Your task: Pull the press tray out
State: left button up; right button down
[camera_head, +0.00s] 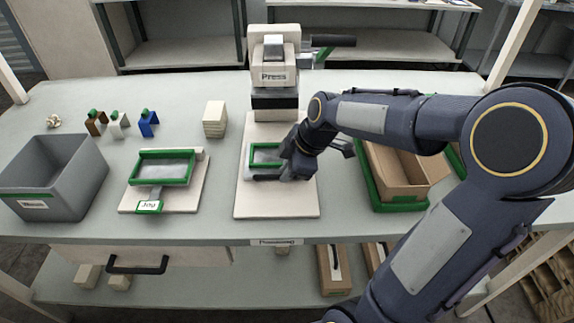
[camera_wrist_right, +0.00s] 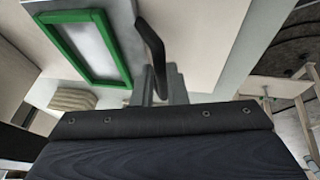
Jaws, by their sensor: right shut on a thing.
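The press (camera_head: 273,75) stands at the back middle of the table on a pale base plate (camera_head: 277,205). The press tray, with a green frame (camera_head: 265,150) and a grey inner face, lies on that plate in front of the press column. Its dark handle (camera_head: 266,178) is at its near side. My right gripper (camera_head: 287,174) is at the tray's near right corner, shut on the handle. In the right wrist view the handle (camera_wrist_right: 151,45) runs up from between the fingers (camera_wrist_right: 160,85), beside the green frame (camera_wrist_right: 70,48). My left gripper is not in view.
Left of the press is a jig (camera_head: 160,168) with a green frame on a pale board. A grey bin (camera_head: 85,185) stands at the far left, and a stack of pale blocks (camera_head: 215,118) is behind the jig. A cardboard box (camera_head: 400,180) in a green tray stands at the right.

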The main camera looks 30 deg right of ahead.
jog(key=s+a, duration=0.1)
jog(key=s, duration=0.1)
jog(key=s+a, duration=0.2)
jog(key=s, duration=0.1)
jog(key=s+a, duration=0.1)
jog(key=s, duration=0.1)
jog(key=shift+s+a+b, duration=0.3)
jog(key=shift+a+b, duration=0.05)
jog(key=c, duration=1.5)
grip_release()
jog(key=shift+o, duration=0.2)
jog(key=v, duration=0.8)
jog(key=shift+p, duration=0.4)
